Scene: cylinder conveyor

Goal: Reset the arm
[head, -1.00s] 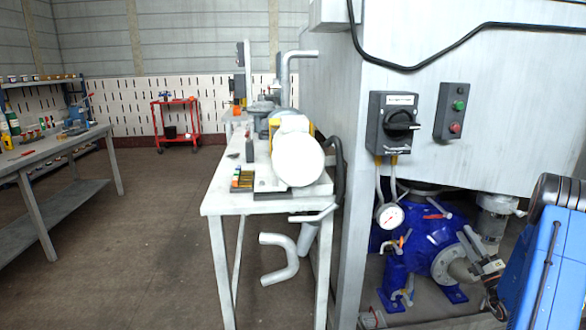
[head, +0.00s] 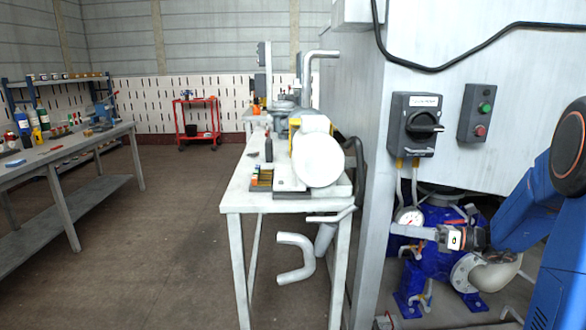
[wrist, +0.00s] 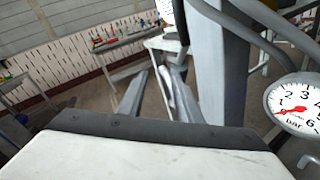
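My gripper (head: 396,230) is in the lower right of the head view, at the end of my blue arm. It points left, level, in front of the upper part of the blue pump (head: 428,258) and just below the pressure gauge (head: 409,220). In the wrist view, two grey fingers (wrist: 158,92) stand apart with floor and a bent pipe showing between them, and nothing is held. The gauge is close on the right of the wrist view (wrist: 296,105).
A large grey cabinet (head: 440,160) with a rotary switch (head: 416,124) and a button box (head: 477,112) stands close by the arm. A white workbench (head: 236,198) with machines is left of it. Open floor (head: 170,240) lies farther left, before another bench (head: 75,150).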

